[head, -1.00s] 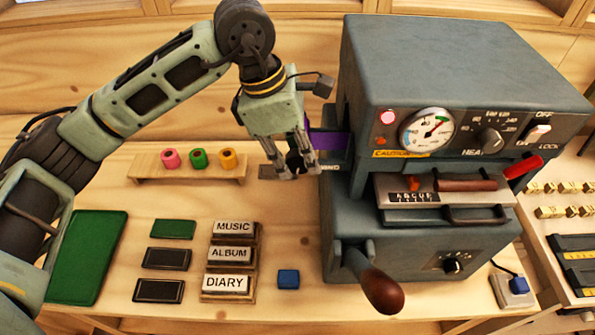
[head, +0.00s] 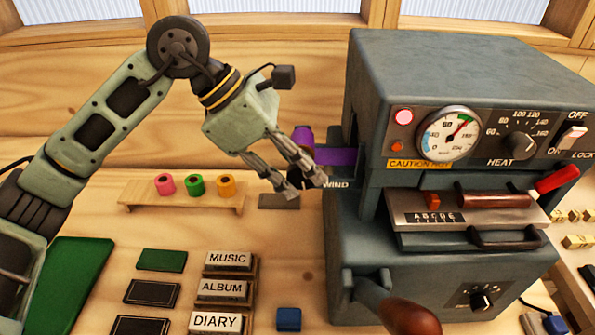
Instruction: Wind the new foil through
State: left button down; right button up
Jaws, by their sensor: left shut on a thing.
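A purple foil roll (head: 303,138) sits at the left side of the grey foil press (head: 440,65), behind my left gripper. A purple foil strip (head: 336,156) runs from it toward the press opening. My left gripper (head: 305,187) is tilted, with its fingers just left of the WIND label (head: 336,184). It is shut on a small dark part there, probably the winding knob, which the fingers mostly hide. My right gripper is not in view.
A wooden rack (head: 140,204) holds pink (head: 165,185), green (head: 195,185) and orange (head: 226,185) rolls. MUSIC, ALBUM and DIARY blocks (head: 219,289) stand in front. A lever with a brown handle (head: 408,317) juts from the press. A CAUTION HOT label (head: 419,164) is on its front.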

pick_arm(q)
jog(key=shift+r, duration=0.15)
jog(key=c, duration=1.6)
grip_release()
jog(key=v, duration=1.2)
jog(key=shift+a, duration=0.1)
jog(key=shift+o, duration=0.4)
